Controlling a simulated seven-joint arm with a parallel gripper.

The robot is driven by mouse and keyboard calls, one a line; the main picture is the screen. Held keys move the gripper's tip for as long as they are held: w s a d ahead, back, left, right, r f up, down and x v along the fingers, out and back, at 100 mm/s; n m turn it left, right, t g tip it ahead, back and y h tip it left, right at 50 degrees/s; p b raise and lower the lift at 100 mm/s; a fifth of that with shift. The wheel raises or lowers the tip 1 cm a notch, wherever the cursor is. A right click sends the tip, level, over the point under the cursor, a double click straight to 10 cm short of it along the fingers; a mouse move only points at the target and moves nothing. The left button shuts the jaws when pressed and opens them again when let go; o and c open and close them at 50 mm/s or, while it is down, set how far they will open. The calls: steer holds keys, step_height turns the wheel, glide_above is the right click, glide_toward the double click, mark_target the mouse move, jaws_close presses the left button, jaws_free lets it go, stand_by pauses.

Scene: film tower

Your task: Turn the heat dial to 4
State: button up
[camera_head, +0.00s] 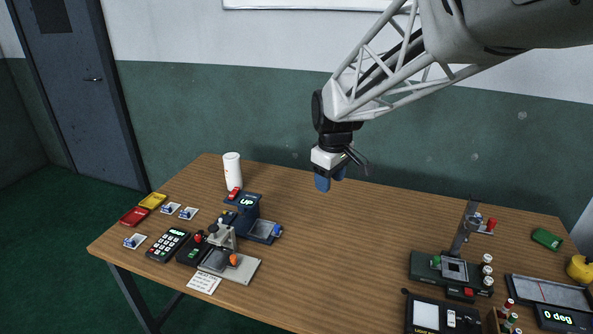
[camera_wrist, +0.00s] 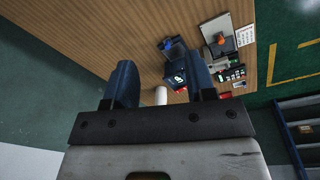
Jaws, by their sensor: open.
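My gripper (camera_head: 330,179) hangs above the back middle of the table, open and empty, with its two blue fingers apart. In the wrist view my gripper (camera_wrist: 163,80) also shows open, with nothing between the fingertips. A dark blue machine with a lit display (camera_head: 247,206) stands on the left half of the table, well away from my gripper; it also shows in the wrist view (camera_wrist: 176,78). A grey-plated press (camera_head: 242,270) with an orange knob (camera_head: 233,259) stands in front of it. I cannot tell which knob is the heat dial, and no dial numbers are readable.
A white roll (camera_head: 232,171) stands at the back left. A keypad (camera_head: 168,244), a red tray (camera_head: 134,216) and a yellow tray (camera_head: 153,200) lie at the left. A dark green device (camera_head: 452,272) and a scale-like box (camera_head: 440,315) stand at the right. The table's middle is clear.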

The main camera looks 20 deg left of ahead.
steer(key=w+a+f+n, duration=0.1)
steer(key=a+f+n, duration=0.3)
steer(key=a, duration=0.7)
steer(key=w+a+f+n, duration=0.2)
steer(key=a+f, duration=0.3)
steer(key=a, duration=0.5)
steer(key=n+g, duration=0.1)
steer(key=n, duration=0.4)
glide_above(198, 236)
steer(key=shift+h, duration=0.3)
step_height(198, 236, down, 14)
steer(key=shift+w+a+r, duration=0.1)
steer(key=shift+w+r, duration=0.05)
steer(key=shift+r, duration=0.1)
steer(key=shift+f, duration=0.1)
steer(key=shift+f, duration=3.85)
